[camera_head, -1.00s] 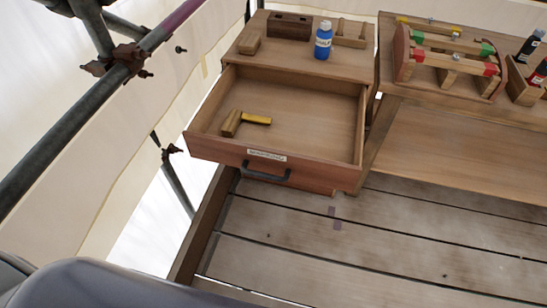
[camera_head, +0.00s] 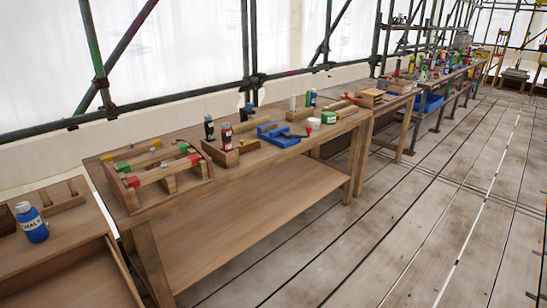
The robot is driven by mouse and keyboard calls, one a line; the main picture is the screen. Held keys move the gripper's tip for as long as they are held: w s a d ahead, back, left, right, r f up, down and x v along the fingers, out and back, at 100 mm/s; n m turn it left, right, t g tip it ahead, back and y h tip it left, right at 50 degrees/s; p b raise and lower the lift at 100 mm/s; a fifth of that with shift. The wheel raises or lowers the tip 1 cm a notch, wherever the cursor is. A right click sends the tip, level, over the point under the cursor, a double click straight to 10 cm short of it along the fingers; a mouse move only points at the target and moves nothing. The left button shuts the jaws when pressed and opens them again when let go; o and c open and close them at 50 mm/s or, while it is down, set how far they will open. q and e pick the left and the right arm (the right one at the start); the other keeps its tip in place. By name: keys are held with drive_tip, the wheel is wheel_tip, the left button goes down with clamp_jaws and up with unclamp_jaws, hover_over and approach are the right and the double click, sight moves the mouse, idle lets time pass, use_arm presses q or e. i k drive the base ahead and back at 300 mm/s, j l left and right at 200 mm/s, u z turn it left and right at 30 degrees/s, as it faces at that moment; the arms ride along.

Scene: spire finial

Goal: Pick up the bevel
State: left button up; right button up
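No bevel can be made out in the current head view. The open drawer (camera_head: 80,285) shows only in part at the lower left corner, and the part of its floor in view is bare. Neither of my grippers is in view.
A blue chalk bottle (camera_head: 32,224) stands on the left bench by the drawer. More benches run to the back right. The plank floor (camera_head: 400,235) is clear.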

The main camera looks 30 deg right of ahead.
sight(255, 146)
drive_tip(key=z, duration=0.85)
drive_tip(key=i+l+u, duration=0.15)
drive_tip(key=u, duration=0.25)
drive_tip(key=i+l+u, duration=0.15)
drive_tip(key=u, duration=0.3)
drive_tip(key=i+l+u, duration=0.1)
drive_tip(key=l+u, duration=0.3)
drive_tip(key=j, duration=0.1)
